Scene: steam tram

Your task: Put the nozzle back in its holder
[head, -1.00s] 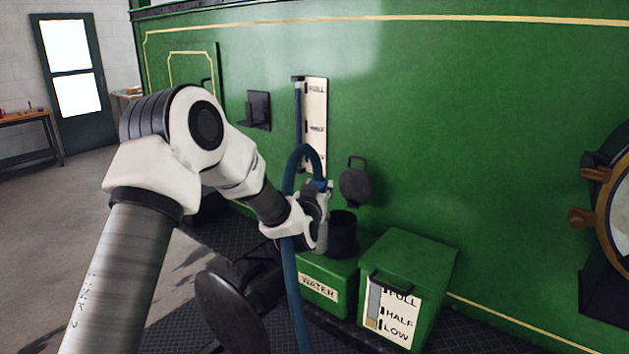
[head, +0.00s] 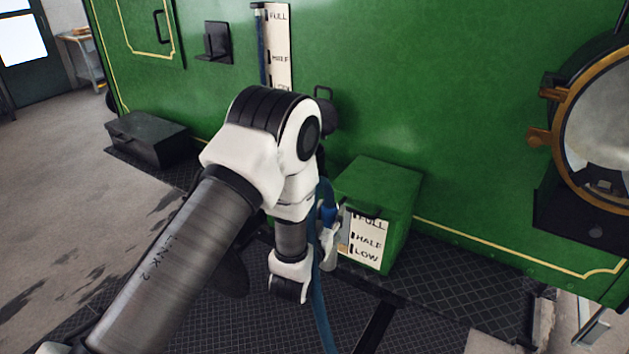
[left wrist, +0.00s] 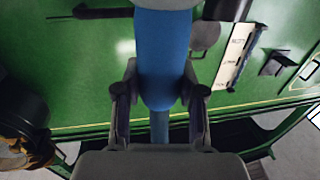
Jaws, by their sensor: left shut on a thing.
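My left gripper (head: 328,243) is shut on the nozzle (head: 329,214), a blue piece with a blue hose (head: 321,300) hanging below it. In the left wrist view the nozzle (left wrist: 162,60) runs upright between the two fingers. The gripper is in front of the green box with the level plate, and my arm partly hides it. A black bracket (head: 216,43) that may be the holder is fixed to the green wall at upper left, well apart from the nozzle. It also shows in the left wrist view (left wrist: 277,64). My right gripper is out of view.
A green box (head: 378,190) with a FULL, HALF, LOW plate stands beside the gripper. A gauge plate (head: 279,45) and a round black lid (head: 328,116) are on the wall. A brass-rimmed lamp (head: 575,110) juts out at right. A black box (head: 150,140) lies at left.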

